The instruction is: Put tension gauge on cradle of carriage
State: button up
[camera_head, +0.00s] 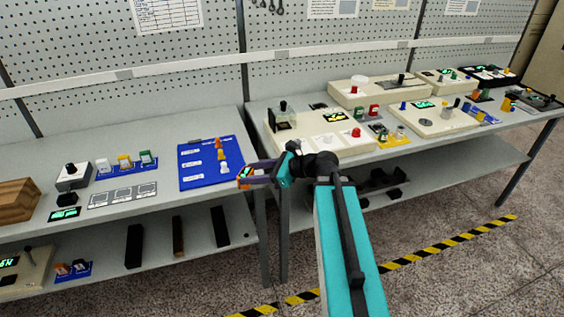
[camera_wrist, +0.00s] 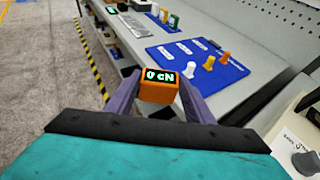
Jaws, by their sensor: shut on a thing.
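The tension gauge is a small orange block with a green "0 cN" display (camera_wrist: 159,86). My gripper (camera_wrist: 158,92) is shut on it, with one purple finger on each side. In the head view my gripper (camera_head: 254,173) holds the gauge (camera_head: 243,178) near the front edge of the left bench, just right of a blue mat. The gauge looks clear of the bench in the wrist view. I cannot tell which of the devices on the benches is the carriage, and no cradle can be made out.
The blue mat (camera_head: 190,178) carries orange, yellow and white cone-shaped pieces. A cream panel (camera_head: 315,148) with a knob and red button stands on the right bench, with more panels (camera_head: 432,124) farther right. Left are a black-knobbed box (camera_head: 73,178) and coloured clips. Lower shelves hold dark bars.

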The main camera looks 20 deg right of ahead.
jog(key=a+f+n+g+y+b, duration=0.1)
jog(key=a+f, duration=0.1)
jog(key=a, duration=0.4)
jog(key=shift+s+f+b, duration=0.2)
jog(key=shift+s+b, duration=0.05)
jog(key=shift+b, duration=0.1)
